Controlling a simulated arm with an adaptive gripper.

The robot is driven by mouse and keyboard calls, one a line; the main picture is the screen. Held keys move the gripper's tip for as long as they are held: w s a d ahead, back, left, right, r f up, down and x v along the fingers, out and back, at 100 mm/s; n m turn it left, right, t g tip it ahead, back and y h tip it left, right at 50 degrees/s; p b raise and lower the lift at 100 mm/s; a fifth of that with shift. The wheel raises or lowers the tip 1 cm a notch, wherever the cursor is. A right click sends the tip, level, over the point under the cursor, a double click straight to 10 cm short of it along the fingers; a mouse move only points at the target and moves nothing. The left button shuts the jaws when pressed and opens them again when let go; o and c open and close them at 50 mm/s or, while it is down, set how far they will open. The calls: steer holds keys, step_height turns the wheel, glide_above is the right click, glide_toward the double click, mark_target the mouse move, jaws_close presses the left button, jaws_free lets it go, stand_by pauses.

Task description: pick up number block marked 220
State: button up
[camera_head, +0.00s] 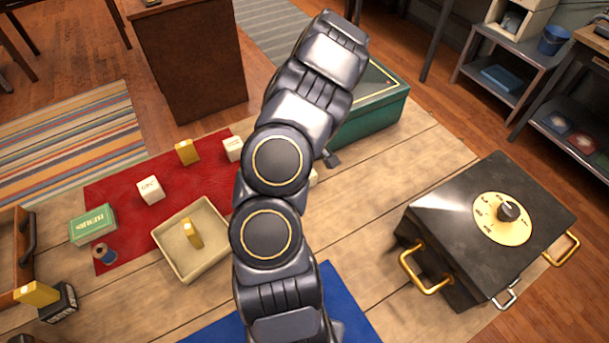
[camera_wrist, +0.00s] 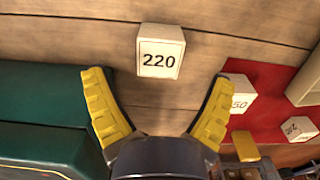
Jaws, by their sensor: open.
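The white number block marked 220 (camera_wrist: 161,50) stands on the wooden tabletop in the wrist view, its number facing the camera. My gripper (camera_wrist: 156,80) is open, with yellow-padded fingers apart to the left and right of the block's near side. The block lies just beyond and between the fingertips, and nothing is held. In the head view, my arm hides most of the gripper. A small white corner (camera_head: 313,177) shows at the arm's right edge, probably this block.
A green box (camera_head: 371,107) stands close to the block. A red mat (camera_head: 215,180) carries other white blocks (camera_wrist: 238,94) and a yellow block (camera_head: 187,152). A cream tray (camera_head: 168,258) is at left, a black box with a dial (camera_head: 440,215) at right.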

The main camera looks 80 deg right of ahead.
steer(key=shift+d+f, duration=0.1)
steer(key=shift+f, duration=2.6)
steer(key=c, duration=1.2)
